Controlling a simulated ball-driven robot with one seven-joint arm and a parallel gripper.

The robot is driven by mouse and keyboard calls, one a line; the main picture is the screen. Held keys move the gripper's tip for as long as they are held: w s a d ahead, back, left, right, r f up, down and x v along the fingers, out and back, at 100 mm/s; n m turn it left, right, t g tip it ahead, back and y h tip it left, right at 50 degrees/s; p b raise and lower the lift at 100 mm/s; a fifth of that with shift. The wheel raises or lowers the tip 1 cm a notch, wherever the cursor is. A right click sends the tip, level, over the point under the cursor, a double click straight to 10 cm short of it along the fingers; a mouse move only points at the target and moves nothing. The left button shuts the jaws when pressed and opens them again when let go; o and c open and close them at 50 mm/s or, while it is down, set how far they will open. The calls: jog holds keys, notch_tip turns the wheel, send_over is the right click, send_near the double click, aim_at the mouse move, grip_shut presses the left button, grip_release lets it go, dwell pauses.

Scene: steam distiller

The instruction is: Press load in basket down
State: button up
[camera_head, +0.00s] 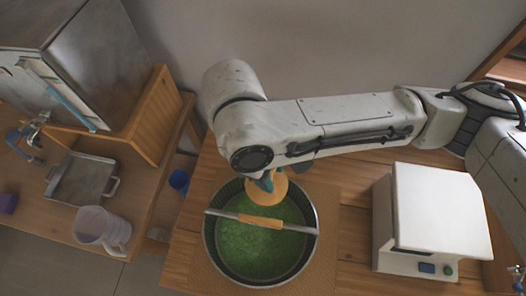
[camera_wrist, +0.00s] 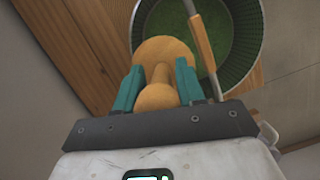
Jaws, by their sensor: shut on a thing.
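A round dark basket (camera_head: 213,251) stands on the wooden table, filled with a bright green load (camera_head: 258,250). Its metal handle with a wooden grip (camera_head: 260,221) lies across the top. My gripper (camera_head: 266,183) is over the back part of the basket and is shut on a wooden presser (camera_head: 270,191) with a round disc and a knob. In the wrist view the teal fingers (camera_wrist: 157,85) hold the presser's knob (camera_wrist: 158,97), with the disc beyond. The basket rim (camera_wrist: 262,45) and green load lie further off. I cannot tell whether the disc touches the load.
A white box-shaped device (camera_head: 435,215) stands right of the basket. On the left bench are a large metal box (camera_head: 90,60), a metal tray (camera_head: 80,180) and a clear jug (camera_head: 100,230). A blue cup (camera_head: 179,181) sits between the bench and table.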

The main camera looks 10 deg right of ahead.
jog(key=shift+f+b, duration=3.2)
jog(key=shift+b, duration=0.15)
jog(key=shift+f+b, duration=3.75)
jog(key=shift+f, duration=2.75)
jog(key=shift+s+f, duration=0.1)
jog(key=shift+f, duration=0.45)
jog(key=shift+s+f, duration=0.1)
jog(key=shift+f, duration=0.25)
jog(key=p+v, duration=0.2)
jog(key=d+p+v, duration=0.1)
jog(key=p+v, duration=0.2)
jog(key=shift+s+r, duration=0.2)
grip_shut()
notch_tip(320, 180, up, 12)
jog(key=p, duration=1.2)
jog(key=shift+f, duration=0.15)
jog(key=shift+r, duration=1.25)
